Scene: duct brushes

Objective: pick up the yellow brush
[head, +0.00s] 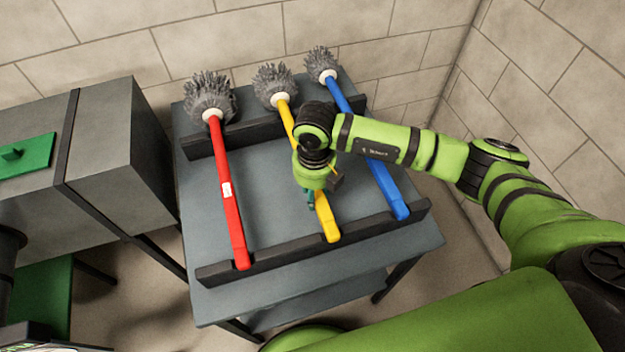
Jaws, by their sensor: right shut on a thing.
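The yellow brush (326,221) lies in the middle of the grey table between the red and blue brushes. Its grey bristle head (273,85) is at the far end, and its handle rests across the two black racks. My right gripper (312,203) is over the lower part of the yellow handle and is shut on it. My right wrist hides the middle of the handle, and the fingertips show only partly. My left gripper is not in view.
The red brush (229,190) lies to the left and the blue brush (385,182) to the right, under my right forearm. The front rack (285,252) and rear rack (190,147) cross the table (195,222). A grey cabinet (115,150) stands at left; walls close the back and right.

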